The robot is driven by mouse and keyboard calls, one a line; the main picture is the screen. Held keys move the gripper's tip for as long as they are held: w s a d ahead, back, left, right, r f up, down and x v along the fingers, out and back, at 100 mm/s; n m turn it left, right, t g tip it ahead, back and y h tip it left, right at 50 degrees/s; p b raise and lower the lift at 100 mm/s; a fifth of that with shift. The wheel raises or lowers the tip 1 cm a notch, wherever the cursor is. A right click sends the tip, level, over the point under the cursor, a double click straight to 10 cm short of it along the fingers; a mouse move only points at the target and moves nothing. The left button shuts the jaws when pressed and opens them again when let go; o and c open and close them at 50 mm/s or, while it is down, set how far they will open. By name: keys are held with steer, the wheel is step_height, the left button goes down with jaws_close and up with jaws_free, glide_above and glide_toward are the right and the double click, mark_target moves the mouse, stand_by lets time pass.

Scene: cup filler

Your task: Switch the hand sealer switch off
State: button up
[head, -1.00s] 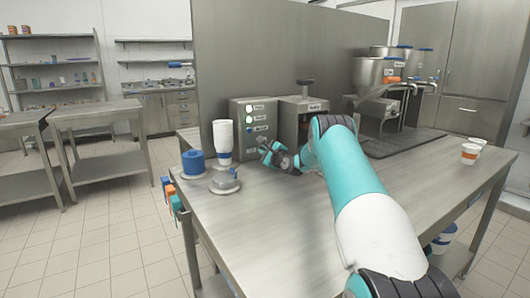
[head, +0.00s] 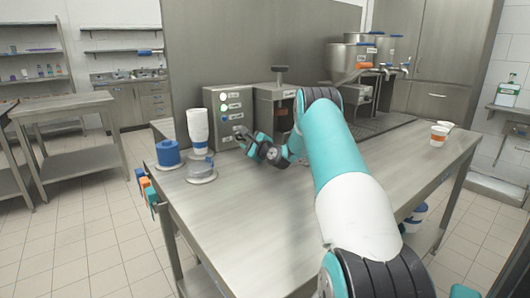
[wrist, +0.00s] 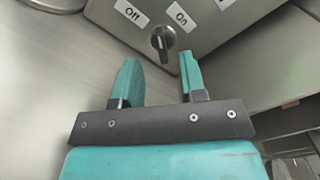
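The switch is a black rotary knob (wrist: 163,40) on a grey metal control box, with an "Off" label at its upper left and an "On" label at its upper right. I cannot tell for sure which label it points to. The control box (head: 214,127) stands on the steel table in the head view. My gripper (wrist: 158,60) is open, its two teal fingers apart and empty. The knob sits just beyond the fingertips, in line with the gap. In the head view my gripper (head: 243,138) is at the box's lower front and hides part of it.
A white cup stack (head: 198,128), a blue roll (head: 168,152) and a round clear-based item (head: 201,172) stand left of the box. A grey machine with a top handle (head: 280,88) stands right of it. Paper cups (head: 439,135) are far right.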

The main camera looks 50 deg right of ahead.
steer(key=b+v, duration=0.1)
steer(key=v, duration=1)
steer(key=shift+s+f+b, duration=0.1)
steer(key=shift+f+b, duration=0.05)
steer(key=shift+b, duration=0.2)
steer(key=shift+s+a, duration=0.1)
steer(key=shift+s, duration=0.4)
